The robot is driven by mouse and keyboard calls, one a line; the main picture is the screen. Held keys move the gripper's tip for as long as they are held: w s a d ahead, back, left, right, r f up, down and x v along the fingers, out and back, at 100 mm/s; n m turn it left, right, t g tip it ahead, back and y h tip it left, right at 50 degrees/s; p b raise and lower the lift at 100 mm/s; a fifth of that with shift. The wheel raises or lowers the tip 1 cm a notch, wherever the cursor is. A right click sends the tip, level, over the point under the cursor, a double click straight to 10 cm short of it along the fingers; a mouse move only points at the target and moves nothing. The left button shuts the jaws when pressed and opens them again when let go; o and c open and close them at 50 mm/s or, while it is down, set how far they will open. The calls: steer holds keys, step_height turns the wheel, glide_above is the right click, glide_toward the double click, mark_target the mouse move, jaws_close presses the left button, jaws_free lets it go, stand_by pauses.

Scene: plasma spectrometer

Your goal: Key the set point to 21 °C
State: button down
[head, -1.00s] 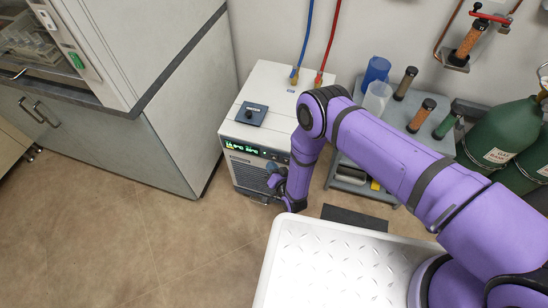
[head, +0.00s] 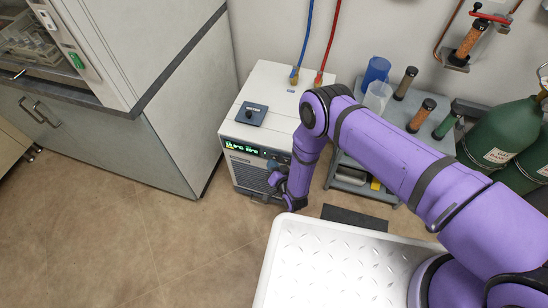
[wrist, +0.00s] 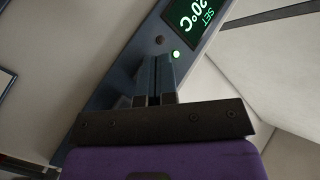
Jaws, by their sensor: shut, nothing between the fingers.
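The chiller is a white box (head: 268,92) on the floor against the wall, with a dark front panel along its upper edge. Its green-lit display (head: 242,147) is too small to read fully in the head view. In the wrist view the display (wrist: 193,18) reads SET 20 °C, seen tilted. Beside it are a dark reddish round button (wrist: 159,40) and a small glowing green light (wrist: 176,54). My gripper (wrist: 157,60) is shut and empty, its fingertips close to the panel just below these. I cannot tell whether they touch it. The fingertips hide part of the panel.
A blue hose (head: 304,45) and a red hose (head: 330,40) rise from the chiller's top. A grey cart (head: 352,180) with bottles stands at its right, green gas cylinders (head: 500,135) farther right. A fume hood cabinet (head: 150,140) stands left. Floor in front is clear.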

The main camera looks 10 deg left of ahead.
steer(key=shift+w, duration=0.4)
stand_by(0.5)
steer(key=shift+s, duration=0.8)
steer(key=shift+s, duration=0.1)
steer(key=shift+s+a, duration=0.15)
steer(key=shift+s, duration=1.05)
steer(key=shift+s+a, duration=0.1)
steer(key=shift+s, duration=1.1)
